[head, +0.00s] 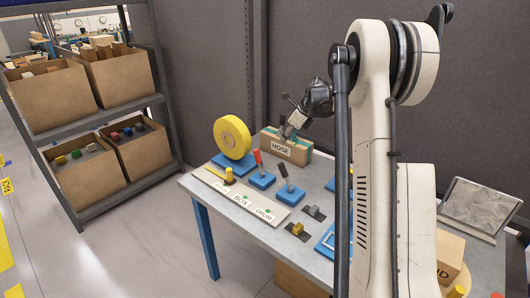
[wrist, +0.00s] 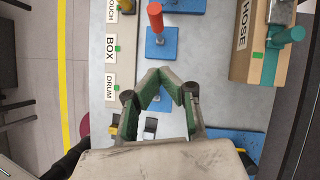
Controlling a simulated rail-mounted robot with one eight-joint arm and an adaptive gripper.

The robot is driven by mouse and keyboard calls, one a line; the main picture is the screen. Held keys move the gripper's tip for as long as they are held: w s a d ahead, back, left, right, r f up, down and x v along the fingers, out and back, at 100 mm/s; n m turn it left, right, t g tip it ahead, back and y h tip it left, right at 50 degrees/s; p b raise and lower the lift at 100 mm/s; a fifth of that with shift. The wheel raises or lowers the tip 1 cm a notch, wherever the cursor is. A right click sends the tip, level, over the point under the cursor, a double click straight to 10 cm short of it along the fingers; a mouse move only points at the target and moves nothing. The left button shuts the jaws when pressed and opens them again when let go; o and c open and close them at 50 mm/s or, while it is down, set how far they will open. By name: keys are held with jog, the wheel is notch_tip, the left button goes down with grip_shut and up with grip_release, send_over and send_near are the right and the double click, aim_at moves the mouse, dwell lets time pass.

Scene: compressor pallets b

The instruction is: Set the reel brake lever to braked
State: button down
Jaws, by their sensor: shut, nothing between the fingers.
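Two levers stand on blue bases on the grey table: a red-handled lever (head: 259,160) beside the yellow reel (head: 232,138), and a dark-handled lever (head: 286,176) to its right. No label shows which is the reel brake. In the wrist view, a red-topped lever (wrist: 155,20) rises from a blue plate (wrist: 170,48), ahead of my fingers. My gripper (head: 290,128) is above the table, in front of the HOSE box in the head view. In the wrist view, its green-padded fingers (wrist: 162,78) are shut and empty, apart from the lever.
The HOSE box (head: 287,150) with a teal piece stands at the table's back; it is to the right in the wrist view (wrist: 252,68). A label strip (head: 240,196) lies along the front edge. Small switches (head: 297,229) sit to the right. A shelf with cartons (head: 88,178) stands left.

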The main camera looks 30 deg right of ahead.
jog(key=p, duration=0.2)
send_near(259, 161)
notch_tip(259, 161, down, 3)
jog(key=d, duration=0.2)
jog(key=shift+w+a+f+p, duration=0.25)
jog(key=shift+w+a+f, duration=0.3)
jog(key=shift+w+a, duration=0.15)
jog(key=shift+w+a+f+p, duration=0.25)
jog(key=shift+w+a+f, duration=0.25)
jog(key=shift+w+a, duration=0.2)
